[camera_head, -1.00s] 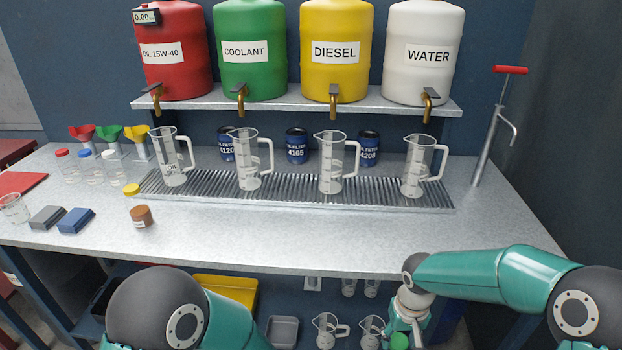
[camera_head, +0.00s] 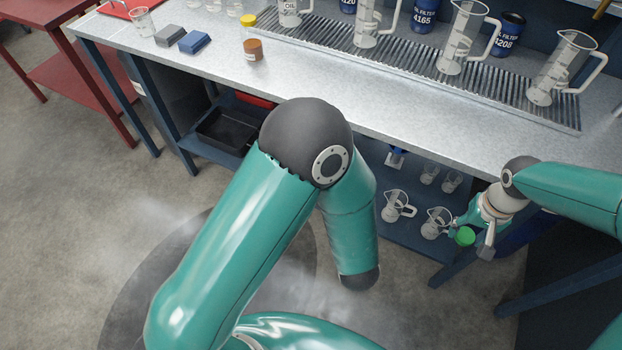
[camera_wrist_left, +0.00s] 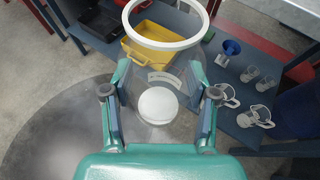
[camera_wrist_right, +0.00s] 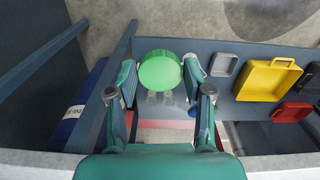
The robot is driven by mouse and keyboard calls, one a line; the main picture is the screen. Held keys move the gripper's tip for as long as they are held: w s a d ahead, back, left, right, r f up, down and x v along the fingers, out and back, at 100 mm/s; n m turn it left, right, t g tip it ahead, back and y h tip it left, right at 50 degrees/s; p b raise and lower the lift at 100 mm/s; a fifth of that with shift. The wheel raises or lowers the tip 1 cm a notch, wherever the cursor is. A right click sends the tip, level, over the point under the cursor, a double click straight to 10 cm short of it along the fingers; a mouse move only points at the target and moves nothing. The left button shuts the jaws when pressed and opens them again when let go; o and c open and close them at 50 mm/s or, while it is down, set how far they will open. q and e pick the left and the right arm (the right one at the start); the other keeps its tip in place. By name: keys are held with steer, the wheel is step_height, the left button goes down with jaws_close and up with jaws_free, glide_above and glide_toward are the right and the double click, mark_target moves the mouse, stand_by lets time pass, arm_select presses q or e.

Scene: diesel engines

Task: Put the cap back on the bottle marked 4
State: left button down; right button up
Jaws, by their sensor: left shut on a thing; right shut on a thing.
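My left gripper (camera_wrist_left: 160,74) is shut on a clear bottle, whose pale open rim (camera_wrist_left: 165,25) shows above the fingers in the left wrist view. A small label (camera_wrist_left: 165,81) is on it, too small to read. In the head view this gripper is not seen. My right gripper (camera_head: 475,231) is shut on a green cap (camera_head: 465,236) in front of the workbench's lower shelf. The cap also fills the space between the fingertips in the right wrist view (camera_wrist_right: 160,71). Cap and bottle are apart. No number 4 is readable.
The bench (camera_head: 330,90) has a drip grate with several measuring jugs (camera_head: 467,38) at the back. A yellow cap (camera_head: 248,20), a brown jar (camera_head: 253,50) and blue block (camera_head: 194,42) stand at its left. More jugs (camera_head: 398,206) are on the lower shelf. Open floor lies left.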

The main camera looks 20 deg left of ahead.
arm_select(q)
steer(key=d+m+t+h, duration=0.1)
steer(key=d+m+h, duration=0.2)
steer(key=d, duration=0.4)
steer(key=shift+w+f+m+t+h, duration=0.3)
steer(key=shift+w+f+h, duration=0.15)
steer(key=shift+h, duration=0.05)
arm_select(e)
steer(key=shift+s, duration=0.1)
steer(key=shift+s+d, duration=0.1)
steer(key=shift+s, duration=0.15)
steer(key=r, duration=0.1)
steer(key=r+m, duration=0.1)
steer(key=r, duration=0.1)
steer(key=shift+w+a+r, duration=0.2)
steer(key=shift+r, duration=0.05)
steer(key=a+r+n, duration=0.1)
steer(key=a+r, duration=0.3)
steer(key=a, duration=0.4)
steer(key=s+a+r+n, duration=0.1)
steer(key=a+r, duration=0.4)
steer(key=a, duration=0.2)
steer(key=a+r+n, duration=0.1)
steer(key=a+r, duration=0.3)
steer(key=a, duration=0.4)
steer(key=shift+s+a+r, duration=0.2)
steer(key=shift+a+r, duration=0.1)
steer(key=shift+r, duration=0.1)
steer(key=shift+f, duration=0.2)
